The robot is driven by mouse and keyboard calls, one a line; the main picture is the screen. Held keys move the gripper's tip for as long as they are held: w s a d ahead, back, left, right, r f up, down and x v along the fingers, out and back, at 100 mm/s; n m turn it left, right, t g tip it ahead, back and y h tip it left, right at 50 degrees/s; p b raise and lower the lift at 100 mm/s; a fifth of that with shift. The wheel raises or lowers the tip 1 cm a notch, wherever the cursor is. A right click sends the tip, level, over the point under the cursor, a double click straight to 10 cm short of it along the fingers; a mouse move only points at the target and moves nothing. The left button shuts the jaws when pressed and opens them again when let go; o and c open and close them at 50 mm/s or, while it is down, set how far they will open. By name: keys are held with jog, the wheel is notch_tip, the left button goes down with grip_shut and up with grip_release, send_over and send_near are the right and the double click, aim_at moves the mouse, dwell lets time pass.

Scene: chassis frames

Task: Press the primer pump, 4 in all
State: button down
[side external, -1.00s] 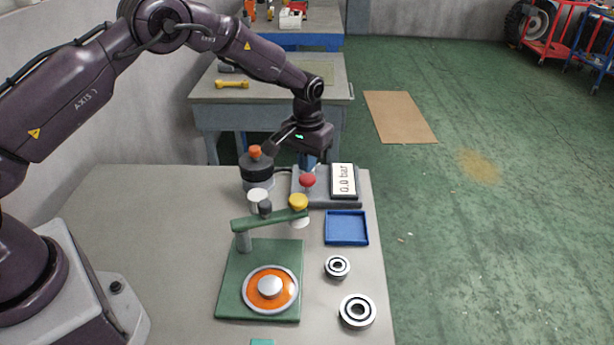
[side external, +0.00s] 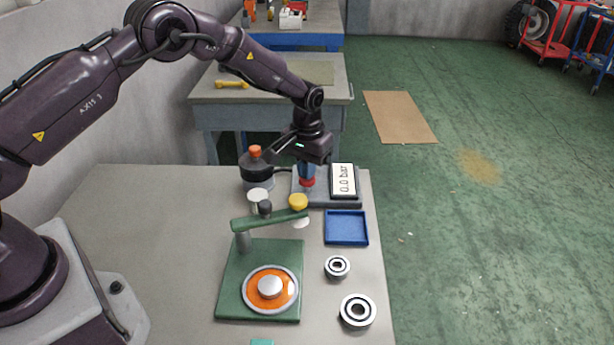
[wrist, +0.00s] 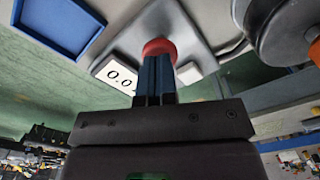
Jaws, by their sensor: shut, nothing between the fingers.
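The primer pump is a red knob (side external: 307,182) on a grey base plate (side external: 325,200) at the far edge of the bench. My gripper (side external: 307,175) is shut and points down, directly over the knob. In the wrist view the fingertips (wrist: 156,62) overlap the red knob (wrist: 158,47) and seem to meet its top; how far it is pressed cannot be told.
A dark canister with an orange cap (side external: 255,152) stands left of the plate, joined by a hose. A blue tray (side external: 346,228), two bearing rings (side external: 337,267) (side external: 357,311) and a green fixture (side external: 233,285) with an orange disc lie nearer. The bench's left side is clear.

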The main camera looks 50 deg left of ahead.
jog(key=shift+f, duration=0.85)
jog(key=shift+r, duration=1.8)
jog(key=shift+f, duration=0.2)
jog(key=shift+f, duration=1.5)
jog(key=shift+r, duration=1.7)
jog(key=shift+f, duration=0.3)
